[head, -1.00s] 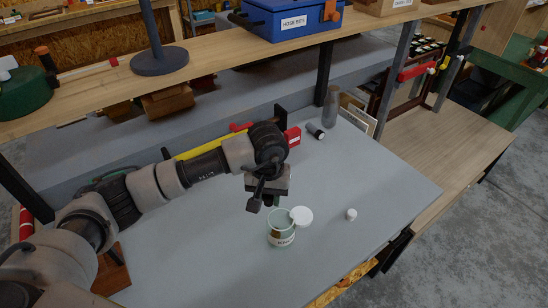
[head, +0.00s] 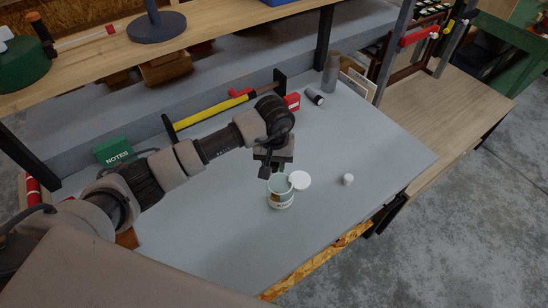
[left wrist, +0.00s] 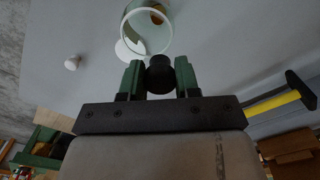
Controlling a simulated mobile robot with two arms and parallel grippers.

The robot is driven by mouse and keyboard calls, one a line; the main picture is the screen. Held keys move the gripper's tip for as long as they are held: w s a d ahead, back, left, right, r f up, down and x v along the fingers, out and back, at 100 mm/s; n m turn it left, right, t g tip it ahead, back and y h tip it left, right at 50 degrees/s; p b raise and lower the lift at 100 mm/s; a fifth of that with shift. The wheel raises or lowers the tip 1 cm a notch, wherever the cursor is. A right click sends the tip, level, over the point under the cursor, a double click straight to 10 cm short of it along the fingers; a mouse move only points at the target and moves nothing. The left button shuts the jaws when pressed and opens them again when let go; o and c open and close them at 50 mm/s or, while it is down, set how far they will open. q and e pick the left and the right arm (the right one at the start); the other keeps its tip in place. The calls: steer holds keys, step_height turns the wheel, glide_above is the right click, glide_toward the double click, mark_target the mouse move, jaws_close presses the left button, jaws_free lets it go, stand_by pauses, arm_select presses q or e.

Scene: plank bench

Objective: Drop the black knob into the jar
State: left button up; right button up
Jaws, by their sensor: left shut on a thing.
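A white round lid (head: 301,180) is beside the jar's right side. My left gripper (head: 268,170) is just above and slightly left of the jar's mouth in the head view. The right gripper is not in view.
A small white knob (head: 347,180) stands right of the jar. The bench front is clear.

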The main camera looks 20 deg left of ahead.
arm_select(q)
steer(key=shift+f, duration=0.1)
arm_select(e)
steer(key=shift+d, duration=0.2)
arm_select(q)
steer(key=o, duration=1)
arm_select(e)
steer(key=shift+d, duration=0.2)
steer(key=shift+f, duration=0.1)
arm_select(q)
step_height(320, 180, up, 10)
steer(key=b, duration=0.3)
steer(key=shift+f, duration=0.2)
steer(key=shift+r, duration=0.6)
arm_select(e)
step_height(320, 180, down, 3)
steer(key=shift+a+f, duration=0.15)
arm_select(q)
steer(key=shift+f, duration=0.1)
